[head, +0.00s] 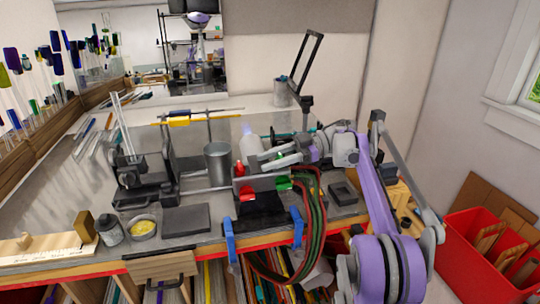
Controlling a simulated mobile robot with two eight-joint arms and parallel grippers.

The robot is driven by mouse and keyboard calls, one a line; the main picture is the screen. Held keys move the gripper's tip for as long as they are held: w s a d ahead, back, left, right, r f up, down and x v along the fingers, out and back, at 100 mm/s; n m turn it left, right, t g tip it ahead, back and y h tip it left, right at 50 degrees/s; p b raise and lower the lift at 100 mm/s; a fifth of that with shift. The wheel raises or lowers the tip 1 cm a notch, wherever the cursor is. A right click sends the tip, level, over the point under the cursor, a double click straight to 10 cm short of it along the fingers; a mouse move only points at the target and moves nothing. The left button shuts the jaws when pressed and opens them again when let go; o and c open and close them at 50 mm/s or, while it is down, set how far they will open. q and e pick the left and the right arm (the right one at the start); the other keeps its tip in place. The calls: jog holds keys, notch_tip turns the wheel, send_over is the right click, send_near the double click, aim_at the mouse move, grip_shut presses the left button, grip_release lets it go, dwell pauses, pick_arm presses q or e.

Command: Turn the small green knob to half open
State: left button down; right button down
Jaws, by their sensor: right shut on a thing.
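The small green knob (280,155) is at the back of the burner valve block, behind the larger green knob (284,183). A small red knob (240,169) and a larger red knob (246,193) are on the left of the same block. My right gripper (270,160) reaches in from the right and is shut on the small green knob, which its fingers partly hide. The knob's exact turn angle is too small to tell. My left gripper is not in view.
Red and green hoses (312,210) hang from the block over the bench's front edge. A dark pad (186,220) lies in front.

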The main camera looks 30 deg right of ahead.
dwell(0.5)
jog(key=c, duration=0.5)
grip_release()
jog(key=shift+a, duration=0.1)
